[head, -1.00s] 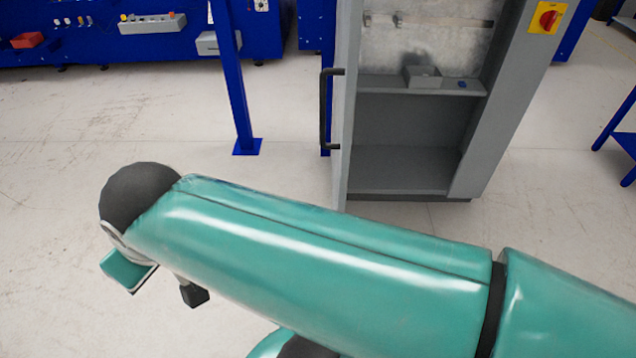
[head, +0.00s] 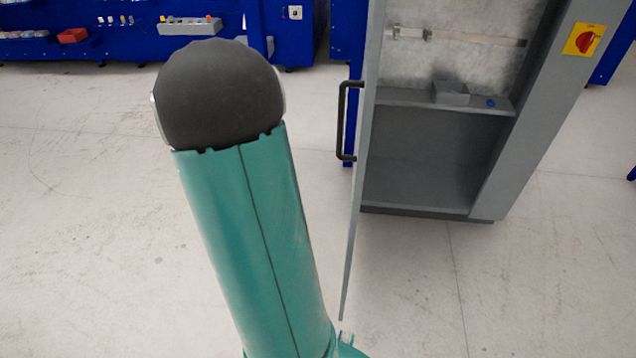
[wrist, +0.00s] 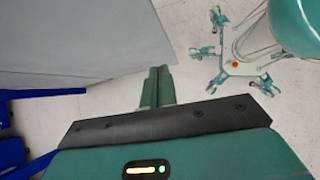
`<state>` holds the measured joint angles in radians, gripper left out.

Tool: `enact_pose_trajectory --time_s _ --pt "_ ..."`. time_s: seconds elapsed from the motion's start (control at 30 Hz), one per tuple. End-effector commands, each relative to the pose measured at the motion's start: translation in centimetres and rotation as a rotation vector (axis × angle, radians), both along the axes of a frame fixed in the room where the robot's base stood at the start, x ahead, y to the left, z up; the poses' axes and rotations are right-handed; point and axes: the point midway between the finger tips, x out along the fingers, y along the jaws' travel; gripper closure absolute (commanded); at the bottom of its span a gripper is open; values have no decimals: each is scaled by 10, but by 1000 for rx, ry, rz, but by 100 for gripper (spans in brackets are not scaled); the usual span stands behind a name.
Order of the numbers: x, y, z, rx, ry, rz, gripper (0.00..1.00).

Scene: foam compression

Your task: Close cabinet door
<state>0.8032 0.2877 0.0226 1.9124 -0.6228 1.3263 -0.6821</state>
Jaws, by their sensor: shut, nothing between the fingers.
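The grey cabinet (head: 535,130) stands at the right of the head view with its front open. Its door (head: 362,200) stands wide open and shows almost edge-on at the cabinet's left side. A black bar handle (head: 343,120) sits on the door's left, outer face. My gripper (wrist: 157,88) shows in the wrist view with its two teal fingers together and nothing between them. A large grey panel (wrist: 75,40), which looks like the door, lies left of the fingers. I cannot tell whether they touch it. My arm hides the gripper in the head view.
Inside the cabinet are a shelf with a small grey box (head: 451,93) and a red-yellow switch (head: 584,39) is on its frame. Blue workbenches (head: 110,45) stand behind. The pale floor (head: 90,200) is clear to the left. My legged base shows in the wrist view.

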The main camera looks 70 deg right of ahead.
Motion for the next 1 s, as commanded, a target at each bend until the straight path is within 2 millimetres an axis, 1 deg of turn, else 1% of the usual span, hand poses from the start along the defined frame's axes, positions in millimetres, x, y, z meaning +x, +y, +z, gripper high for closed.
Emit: enact_pose_trajectory --time_s 0.03,0.1,0.2,0.37,0.47,0.87,1.0 --pt "-13 -17 -11 25 47 -12 100" --pt "-26 -32 -18 50 95 -15 100" --pt "-38 -44 -25 71 132 -17 100" --pt "-47 -48 -33 79 144 -18 100" --pt "-57 -50 -43 79 144 -17 100" --pt "-109 -59 -99 80 142 -14 100" --pt "-131 -64 -97 76 140 -16 100"
